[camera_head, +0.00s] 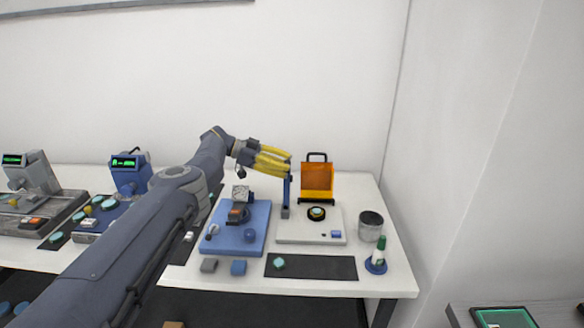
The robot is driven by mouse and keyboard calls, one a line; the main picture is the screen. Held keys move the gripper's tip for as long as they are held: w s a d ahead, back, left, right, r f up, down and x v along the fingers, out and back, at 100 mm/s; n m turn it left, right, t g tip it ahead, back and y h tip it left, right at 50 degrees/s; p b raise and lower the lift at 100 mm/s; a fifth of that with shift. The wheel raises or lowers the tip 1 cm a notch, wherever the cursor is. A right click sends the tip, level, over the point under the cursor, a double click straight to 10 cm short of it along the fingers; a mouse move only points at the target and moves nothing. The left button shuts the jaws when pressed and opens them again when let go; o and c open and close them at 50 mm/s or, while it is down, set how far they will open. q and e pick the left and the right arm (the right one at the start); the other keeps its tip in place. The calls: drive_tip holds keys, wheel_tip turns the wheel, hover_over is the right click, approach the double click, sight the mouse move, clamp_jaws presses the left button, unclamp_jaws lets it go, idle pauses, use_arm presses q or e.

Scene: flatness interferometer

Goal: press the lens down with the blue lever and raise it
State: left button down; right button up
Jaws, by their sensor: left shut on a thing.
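My left gripper (287,164), with yellow fingers, reaches in from the left and is shut on the upper end of the blue lever (287,188). The lever stands upright on a grey foot at the left back of a white base plate (290,238). A round black piece with a yellowish ring (317,213), apparently the lens in its mount, sits on the plate to the lever's right; I cannot tell whether it is pressed down. My right gripper is not in view.
An orange panel with a black handle (317,178) stands behind the plate. A blue instrument (255,246) sits to the left. A black mat (325,268) lies in front.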

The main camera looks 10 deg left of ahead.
use_arm(q)
drive_tip(key=shift+a+f, duration=0.35)
drive_tip(key=shift+a, duration=0.3)
drive_tip(key=shift+a+f, duration=0.1)
drive_tip(key=shift+f, duration=0.05)
drive_tip(key=c, duration=0.7)
unclamp_jaws()
wheel_tip(320, 180, up, 10)
drive_tip(key=shift+r, duration=0.2)
